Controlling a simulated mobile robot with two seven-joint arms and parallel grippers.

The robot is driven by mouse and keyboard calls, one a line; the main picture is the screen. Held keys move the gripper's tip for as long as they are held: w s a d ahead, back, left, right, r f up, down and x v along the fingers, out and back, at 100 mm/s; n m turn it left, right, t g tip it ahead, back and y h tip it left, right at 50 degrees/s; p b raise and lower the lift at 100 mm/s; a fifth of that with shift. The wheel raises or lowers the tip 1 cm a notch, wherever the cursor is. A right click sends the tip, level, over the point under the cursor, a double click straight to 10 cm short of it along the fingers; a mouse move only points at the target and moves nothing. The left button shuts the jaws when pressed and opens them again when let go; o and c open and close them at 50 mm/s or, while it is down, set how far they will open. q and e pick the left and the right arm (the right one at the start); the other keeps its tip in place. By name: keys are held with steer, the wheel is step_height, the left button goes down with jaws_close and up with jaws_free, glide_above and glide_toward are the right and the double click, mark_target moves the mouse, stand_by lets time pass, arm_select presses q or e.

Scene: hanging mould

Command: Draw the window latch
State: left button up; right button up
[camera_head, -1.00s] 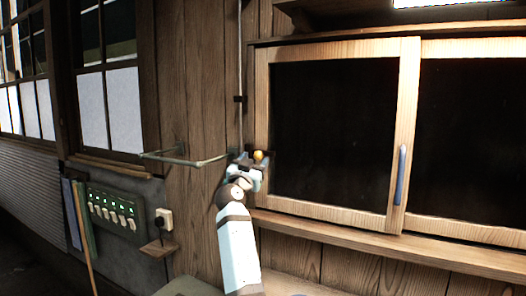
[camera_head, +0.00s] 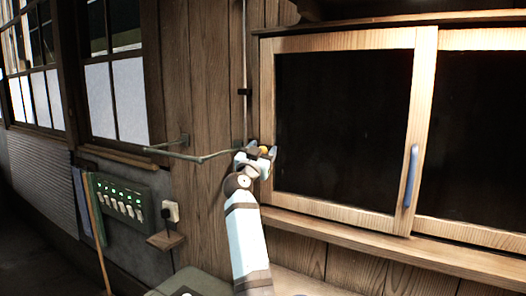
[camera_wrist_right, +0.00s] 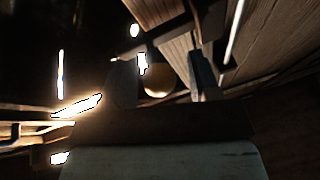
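A round orange-yellow knob (camera_head: 265,149) sits at the lower end of a thin vertical rod (camera_head: 244,60) beside the cabinet frame; I cannot tell for sure that it is the window latch. My right gripper (camera_head: 262,152) is at the knob, with its fingers to either side. In the right wrist view the knob (camera_wrist_right: 159,79) shows between the two spread fingers of the right gripper (camera_wrist_right: 162,82), with dark gaps beside it. Whether a finger touches it is unclear. My left gripper is not in view.
A bent green-grey bar (camera_head: 190,154) sticks out from the wall left of the gripper. A cabinet with wood-framed sliding doors (camera_head: 421,130) and a blue handle (camera_head: 411,176) is at the right. A switch panel (camera_head: 123,202) and a paned window (camera_head: 115,100) are at the left.

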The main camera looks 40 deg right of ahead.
jaws_close()
steer(key=s, duration=0.2)
steer(key=s+d+b, duration=0.1)
steer(key=shift+s, duration=0.4)
steer(key=shift+o, duration=0.7)
jaws_free()
steer(key=shift+d, duration=0.1)
steer(key=shift+f, duration=0.15)
